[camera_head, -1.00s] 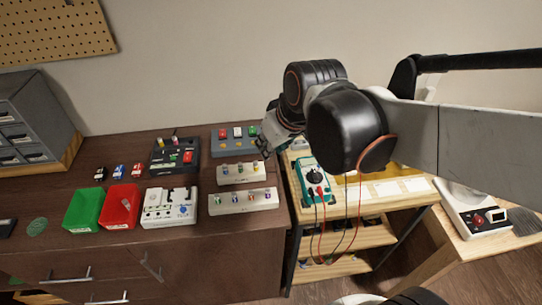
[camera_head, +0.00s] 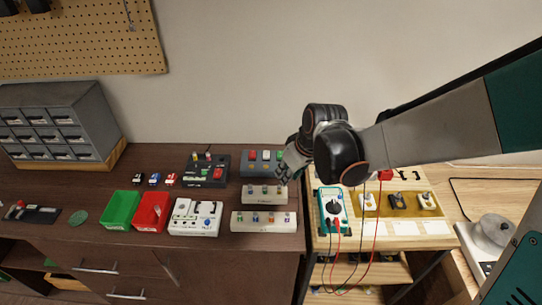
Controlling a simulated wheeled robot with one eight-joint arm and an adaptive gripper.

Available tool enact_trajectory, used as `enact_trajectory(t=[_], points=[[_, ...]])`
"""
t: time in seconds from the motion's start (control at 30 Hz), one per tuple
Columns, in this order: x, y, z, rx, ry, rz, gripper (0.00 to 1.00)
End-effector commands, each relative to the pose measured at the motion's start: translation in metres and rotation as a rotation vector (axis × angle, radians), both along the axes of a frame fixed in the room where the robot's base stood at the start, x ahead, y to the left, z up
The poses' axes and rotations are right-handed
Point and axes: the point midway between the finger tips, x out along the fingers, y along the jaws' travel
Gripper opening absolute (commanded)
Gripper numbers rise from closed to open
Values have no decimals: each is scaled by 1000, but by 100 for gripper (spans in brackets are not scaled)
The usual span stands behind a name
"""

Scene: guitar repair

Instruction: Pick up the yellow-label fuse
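My gripper (camera_head: 284,171) points down over the right end of the dark bench, just behind and above the upper pale rack (camera_head: 264,197). Its fingers are small and partly dark, so I cannot tell whether they are open or shut or hold anything. The upper rack holds a row of small coloured-label pieces that look like fuses. A longer pale rack (camera_head: 264,225) in front holds several more. The labels are too small to pick out the yellow-label fuse with certainty.
A grey block (camera_head: 246,170) with coloured pieces stands behind the racks, close to my gripper. A white device (camera_head: 194,230), red bin (camera_head: 151,226) and green bin (camera_head: 121,223) stand left. A teal multimeter (camera_head: 321,207) with hanging leads is on the wooden table to the right.

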Motion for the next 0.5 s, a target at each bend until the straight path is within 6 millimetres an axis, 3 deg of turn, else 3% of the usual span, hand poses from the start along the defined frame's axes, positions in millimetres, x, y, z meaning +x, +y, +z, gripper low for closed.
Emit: enact_trajectory(t=[0.1,0.37,0.5], points=[[6,4,-19,0,0,0,22],[9,8,-31,0,0,-1,22],[12,11,-46,0,0,0,22]])
